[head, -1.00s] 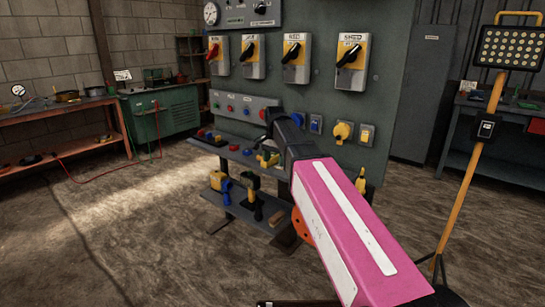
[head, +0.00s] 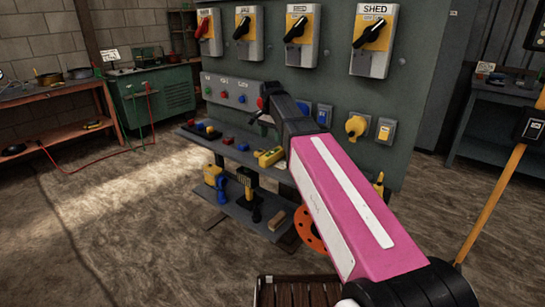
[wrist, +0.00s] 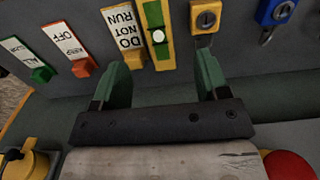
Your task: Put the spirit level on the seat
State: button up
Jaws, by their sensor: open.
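The spirit level (head: 270,157) appears to be the short yellow bar on the upper shelf of the grey panel in the head view. In the wrist view a yellow bar with a green middle and a pale round spot (wrist: 158,35) stands beyond my fingers, apparently the same level. My gripper (wrist: 162,64) is open and empty, its two green fingers on either side of the line toward that bar. Whether they touch it I cannot tell. In the head view my arm mostly hides the gripper. A brown slatted seat (head: 293,291) shows at the bottom edge, partly behind my arm.
In the wrist view a DO NOT RUN tag (wrist: 125,30) and a yellow key lock (wrist: 205,16) flank the bar closely. A lower shelf (head: 240,212) holds drills and a wooden block. A work-light pole (head: 490,205) stands right. The floor at left is open.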

aim_at(273, 152)
jog(key=shift+w+d+f, duration=0.1)
jog(key=shift+d+f, duration=0.05)
jog(key=shift+f, duration=2)
jog(key=shift+d+f, duration=0.15)
jog(key=shift+f, duration=2)
jog(key=shift+c, duration=0.3)
jog(key=c, duration=1.1)
jog(key=shift+r, duration=0.2)
